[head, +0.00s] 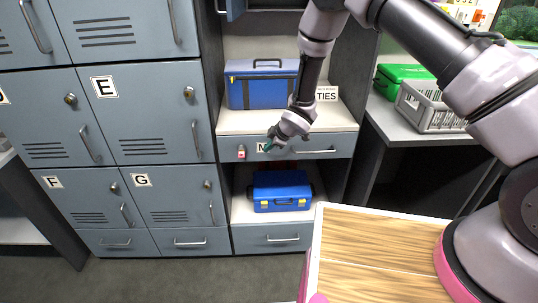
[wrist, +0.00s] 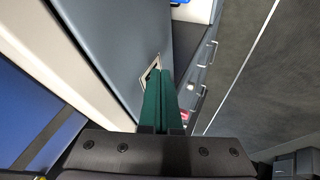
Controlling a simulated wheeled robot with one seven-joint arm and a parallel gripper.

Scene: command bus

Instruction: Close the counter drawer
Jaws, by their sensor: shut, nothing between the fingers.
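The counter drawer (head: 228,147) is a grey-blue front with a bar handle (head: 315,151), just below the white counter shelf (head: 230,121). I see no clear gap between this front and the shelf, and cannot tell if it is fully flush. My gripper (head: 268,146) is shut and empty, its green fingers in front of the drawer by a partly hidden label. In the wrist view the shut fingers (wrist: 163,84) point toward the drawer front (wrist: 105,45) and overlap the label (wrist: 149,70). Whether they touch it I cannot tell.
A blue case (head: 262,91) sits on the shelf above, and a blue toolbox (head: 282,191) sits in the opening below. Grey lockers (head: 150,125) stand left. A wooden-topped surface (head: 375,260) is in front at right. A grey crate (head: 430,106) is on the right desk.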

